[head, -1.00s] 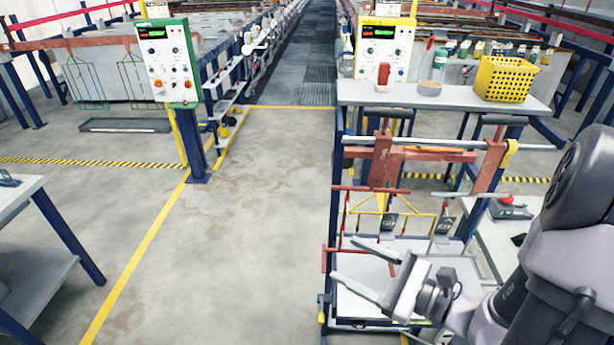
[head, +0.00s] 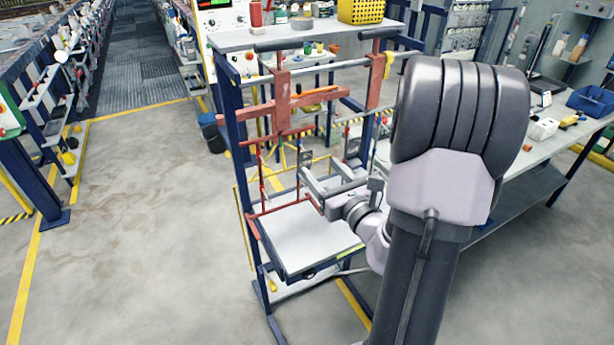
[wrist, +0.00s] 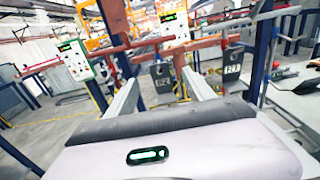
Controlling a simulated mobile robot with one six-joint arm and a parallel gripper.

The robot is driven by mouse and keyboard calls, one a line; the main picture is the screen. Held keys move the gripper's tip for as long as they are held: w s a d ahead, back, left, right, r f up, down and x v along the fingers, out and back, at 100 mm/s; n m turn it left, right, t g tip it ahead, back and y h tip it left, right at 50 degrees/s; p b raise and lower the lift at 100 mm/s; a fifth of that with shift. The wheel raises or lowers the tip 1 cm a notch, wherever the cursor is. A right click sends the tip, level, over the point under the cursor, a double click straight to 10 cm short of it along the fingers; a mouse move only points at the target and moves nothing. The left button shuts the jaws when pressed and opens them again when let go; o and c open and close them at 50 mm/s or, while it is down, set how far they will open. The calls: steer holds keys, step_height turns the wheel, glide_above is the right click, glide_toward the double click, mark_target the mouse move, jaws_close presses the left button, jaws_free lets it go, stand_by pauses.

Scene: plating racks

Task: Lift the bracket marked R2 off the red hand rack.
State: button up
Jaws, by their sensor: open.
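The bracket marked R2 (wrist: 162,78) is a dark grey plate hanging upright, framed between my fingers in the wrist view. In the head view a dark bracket (head: 304,157) hangs just beyond my fingertips; its mark is too small to read there. The red hand rack (head: 263,178) shows thin red rods below a thick red crossbar. My gripper (head: 317,166) is open and empty, with its fingers pointing towards the rack; it also shows in the wrist view (wrist: 158,80). Contact with the bracket cannot be told.
A second dark marked bracket (wrist: 232,72) hangs to the right in the wrist view. The blue stand's white shelf (head: 310,240) lies below my gripper. A yellow basket (head: 360,11) stands on the upper shelf. A workbench (head: 525,150) is at right.

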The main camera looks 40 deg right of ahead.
mark_target(307, 154)
steer(key=p+x, duration=0.1)
steer(key=x, duration=0.7)
steer(key=shift+w+a+r, duration=0.1)
steer(key=shift+w, duration=0.1)
jaws_close()
steer(key=c, duration=0.7)
jaws_free()
steer(key=shift+c, duration=0.2)
jaws_close()
steer(key=shift+s+r+p, duration=0.25)
steer(key=shift+r+p, duration=0.05)
steer(key=shift+r, duration=0.2)
